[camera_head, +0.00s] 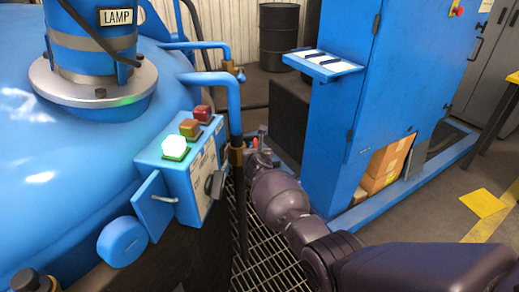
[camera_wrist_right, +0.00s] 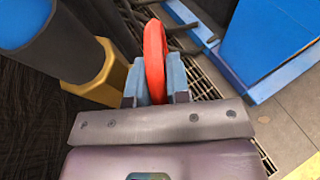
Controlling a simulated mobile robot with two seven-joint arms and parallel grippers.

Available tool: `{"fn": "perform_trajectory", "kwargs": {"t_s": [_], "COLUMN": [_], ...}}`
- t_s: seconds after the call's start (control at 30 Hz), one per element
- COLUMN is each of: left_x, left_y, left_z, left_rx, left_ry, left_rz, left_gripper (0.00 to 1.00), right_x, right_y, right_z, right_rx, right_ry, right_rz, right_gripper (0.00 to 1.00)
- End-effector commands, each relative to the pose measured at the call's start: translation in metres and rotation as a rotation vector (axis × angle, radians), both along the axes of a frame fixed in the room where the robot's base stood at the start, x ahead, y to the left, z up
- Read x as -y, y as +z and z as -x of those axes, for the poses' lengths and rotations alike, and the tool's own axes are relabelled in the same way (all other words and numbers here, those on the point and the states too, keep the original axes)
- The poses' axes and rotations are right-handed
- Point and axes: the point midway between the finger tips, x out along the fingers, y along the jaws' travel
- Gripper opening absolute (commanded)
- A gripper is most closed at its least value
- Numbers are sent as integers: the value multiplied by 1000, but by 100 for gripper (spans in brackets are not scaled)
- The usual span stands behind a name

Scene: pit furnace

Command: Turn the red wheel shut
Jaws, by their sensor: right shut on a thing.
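The red wheel (camera_wrist_right: 154,45) shows edge-on in the right wrist view, its rim rising between the fingers of my right gripper (camera_wrist_right: 156,75). The fingers are shut on the rim, one on each side. In the head view my right arm reaches from the lower right to the pipe beside the furnace, where my right gripper (camera_head: 262,132) looks small. The wheel is mostly hidden there; only a speck of red shows by the gripper. My left gripper is not in view.
The blue furnace (camera_head: 70,190) fills the left, with a lamp box (camera_head: 188,160) lit green. A brass fitting (camera_wrist_right: 106,72) on the pipe is close to the gripper. Floor grating (camera_head: 262,255) lies below.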

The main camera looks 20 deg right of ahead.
Motion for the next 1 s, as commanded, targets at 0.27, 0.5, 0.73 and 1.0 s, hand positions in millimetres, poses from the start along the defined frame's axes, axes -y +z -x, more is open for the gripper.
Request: {"fn": "perform_trajectory", "kwargs": {"t_s": [0.27,0.5,0.73,1.0], "left_x": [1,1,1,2], "left_y": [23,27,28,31], "left_z": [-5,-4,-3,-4], "left_rx": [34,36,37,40], "left_ry": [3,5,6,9], "left_rz": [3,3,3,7], "left_gripper": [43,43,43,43], "right_x": [-1,0,1,1], "right_y": [8,5,3,3], "right_z": [-4,-5,-6,-6], "right_rx": [-121,-198,-249,-278], "right_ry": [2,1,1,0], "right_rz": [-39,-59,-72,-79], "right_gripper": [0,0,0,0]}}
